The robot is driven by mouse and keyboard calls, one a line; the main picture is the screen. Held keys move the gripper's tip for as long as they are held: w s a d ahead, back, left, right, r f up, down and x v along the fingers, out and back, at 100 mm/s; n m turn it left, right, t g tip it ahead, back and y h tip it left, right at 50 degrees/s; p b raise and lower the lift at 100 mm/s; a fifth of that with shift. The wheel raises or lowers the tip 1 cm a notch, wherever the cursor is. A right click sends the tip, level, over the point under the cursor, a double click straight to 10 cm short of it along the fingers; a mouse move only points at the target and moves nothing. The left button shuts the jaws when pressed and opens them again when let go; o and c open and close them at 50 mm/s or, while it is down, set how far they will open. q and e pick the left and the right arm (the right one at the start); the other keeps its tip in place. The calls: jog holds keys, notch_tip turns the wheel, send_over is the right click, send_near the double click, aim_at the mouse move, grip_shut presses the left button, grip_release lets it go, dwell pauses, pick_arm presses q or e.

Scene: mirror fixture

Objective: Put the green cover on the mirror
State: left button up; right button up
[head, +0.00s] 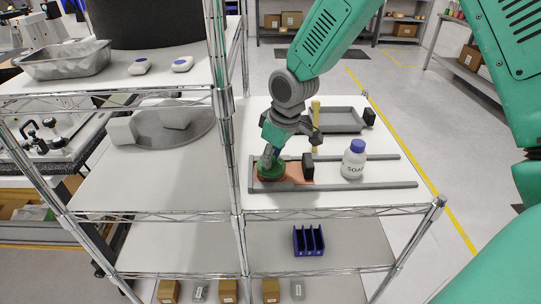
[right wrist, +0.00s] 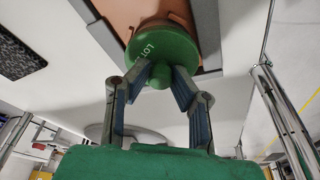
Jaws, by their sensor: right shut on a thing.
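The green cover (head: 271,170) is a round lid with a small knob and white lettering in the right wrist view (right wrist: 165,52). My right gripper (head: 270,152) is shut on its knob, with a blue-grey finger on each side in the right wrist view (right wrist: 160,78). The cover is at the left part of a copper-brown flat piece (head: 293,174) inside a grey frame (head: 350,186) on the right shelf. I cannot tell whether the cover touches it. No clearly recognisable mirror shows; the brown piece is partly hidden by the cover. My left gripper is not in view.
A white bottle with a blue cap (head: 354,159) stands in the frame, right of the cover. A grey tray (head: 340,120) and a yellow upright handle (head: 315,115) are behind. A metal rack post (head: 222,110) stands close left. A grey disc (head: 150,128) lies on the left shelf.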

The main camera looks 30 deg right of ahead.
jog(key=shift+p, duration=0.3)
dwell(0.6)
jog(key=o, duration=1.4)
jog(key=shift+o, duration=0.2)
jog(key=shift+w+p+v, duration=0.25)
jog(key=shift+p+v, duration=0.95)
jog(key=shift+p, duration=0.05)
jog(key=shift+a+r+p, duration=0.1)
jog(key=shift+r+p, duration=0.65)
jog(key=shift+r, duration=0.6)
jog(key=shift+w+v, duration=0.2)
jog(key=shift+v, duration=0.7)
